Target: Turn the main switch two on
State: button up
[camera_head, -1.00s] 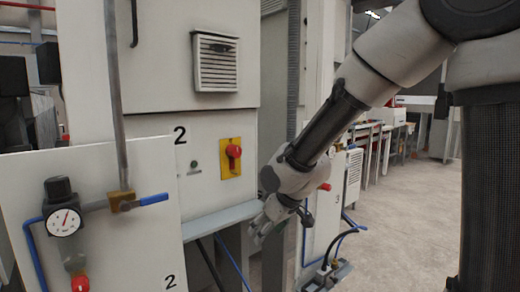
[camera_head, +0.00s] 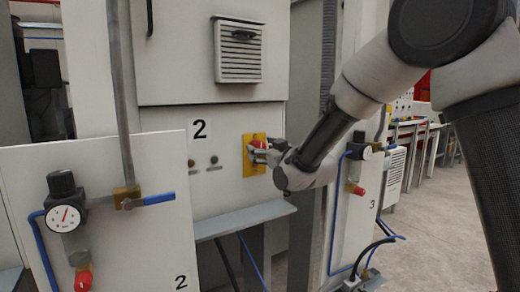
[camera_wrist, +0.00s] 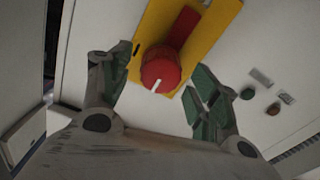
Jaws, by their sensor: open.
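The main switch two is a red rotary knob (camera_wrist: 161,69) on a yellow plate (camera_wrist: 216,22). In the wrist view the knob's white mark points down and slightly left. My gripper (camera_wrist: 158,80) is open, with one finger on each side of the knob. I cannot tell whether the fingers touch it. My gripper (camera_head: 265,155) reaches the knob from the right in the head view.
Two small indicator buttons (camera_head: 214,160) sit left of the plate. A grey ledge (camera_head: 245,218) juts out below. A front panel with a pressure gauge (camera_head: 66,217) and blue valve handle (camera_head: 153,199) stands at left. Unit 3's equipment (camera_head: 358,170) is at right.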

jog(key=shift+x, duration=1.1)
jog(key=c, duration=1)
jog(key=shift+m, duration=0.4)
jog(key=m, duration=0.8)
jog(key=shift+m, duration=0.3)
jog(key=m, duration=0.4)
jog(key=shift+f, duration=0.1)
jog(key=m, duration=0.4)
jog(key=shift+d, duration=0.1)
jog(key=shift+m, duration=0.4)
